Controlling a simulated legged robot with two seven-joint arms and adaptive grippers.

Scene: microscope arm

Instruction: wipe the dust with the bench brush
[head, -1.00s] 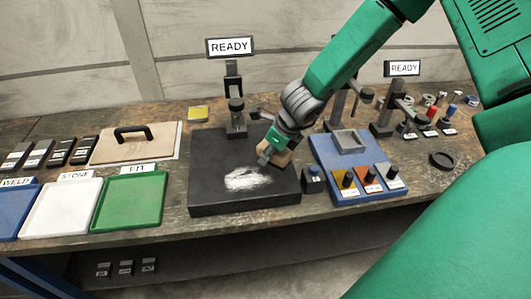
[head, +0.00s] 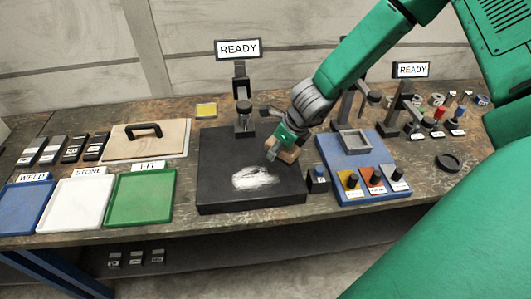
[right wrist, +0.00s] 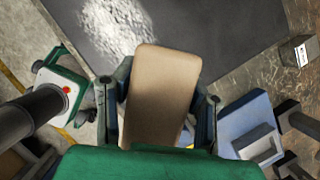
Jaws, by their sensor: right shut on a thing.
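The white dust (head: 257,178) lies in a patch on the dark slab (head: 225,195) at the middle of the bench. It also shows in the right wrist view (right wrist: 115,25). My right gripper (head: 277,148) is over the right part of the slab, right of and behind the dust. It is shut on the bench brush (head: 288,152), of which a tan wooden block shows; the block also fills the middle of the right wrist view (right wrist: 160,95). Its bristles are hidden, and I cannot tell whether it touches the slab. My left gripper is not in view.
A microscope stand (head: 243,110) with a READY sign rises behind the slab. Blue, white and green trays (head: 140,222) lie to the left.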

